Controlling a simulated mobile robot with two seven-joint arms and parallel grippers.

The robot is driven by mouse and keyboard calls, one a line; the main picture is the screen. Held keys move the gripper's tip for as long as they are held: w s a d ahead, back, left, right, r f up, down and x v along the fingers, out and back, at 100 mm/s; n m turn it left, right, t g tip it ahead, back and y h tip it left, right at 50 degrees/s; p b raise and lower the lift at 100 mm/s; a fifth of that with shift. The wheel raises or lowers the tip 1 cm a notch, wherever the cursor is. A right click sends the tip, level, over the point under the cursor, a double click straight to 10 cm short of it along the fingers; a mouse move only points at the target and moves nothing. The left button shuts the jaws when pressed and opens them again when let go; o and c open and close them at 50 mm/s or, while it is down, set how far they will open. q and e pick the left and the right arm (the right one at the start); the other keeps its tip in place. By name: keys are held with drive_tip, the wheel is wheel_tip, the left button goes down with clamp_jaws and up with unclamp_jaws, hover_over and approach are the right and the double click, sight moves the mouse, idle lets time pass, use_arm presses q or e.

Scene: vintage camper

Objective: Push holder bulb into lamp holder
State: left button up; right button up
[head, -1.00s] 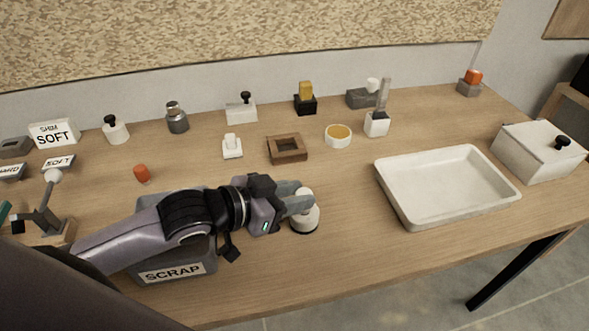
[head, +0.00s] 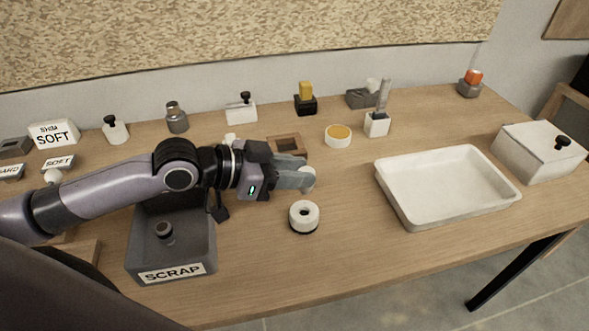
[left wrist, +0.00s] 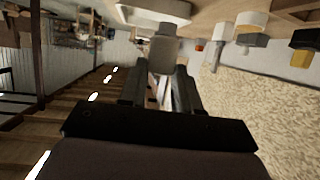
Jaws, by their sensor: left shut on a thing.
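My left gripper (head: 300,180) reaches in from the left and is shut on a small white rounded bulb (head: 309,180) at its fingertips. The fingers hide part of the bulb. The lamp holder (head: 304,216), a white ring with a dark centre hole and a black base, stands upright on the table. The gripper and bulb show just above it in the picture, and the bulb is apart from the holder. In the left wrist view, the fingers (left wrist: 160,88) close on a grey-looking piece at their tips. My right gripper is not in view.
A dark SCRAP bin (head: 206,262) with a small grey piece in it stands left of the holder. A white tray (head: 410,221) and a white lidded box (head: 541,160) are at right. A brown square frame (head: 290,143) stands behind the gripper.

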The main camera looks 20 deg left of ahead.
use_arm(q)
drive_tip(key=shift+f, duration=0.15)
wheel_tip(320, 180, down, 6)
drive_tip(key=b, duration=0.5)
drive_tip(key=shift+r+b, duration=0.25)
drive_tip(key=shift+b, duration=0.15)
drive_tip(key=shift+p, duration=0.8)
idle(1.4)
drive_tip(key=shift+f+b, duration=0.4)
drive_tip(key=shift+f, duration=0.2)
idle(0.4)
drive_tip(key=o, duration=1.1)
drive_tip(key=shift+r, duration=0.1)
wheel_tip(320, 180, up, 20)
drive_tip(key=p, duration=0.1)
drive_tip(key=shift+p, duration=0.4)
drive_tip(key=shift+s, duration=0.1)
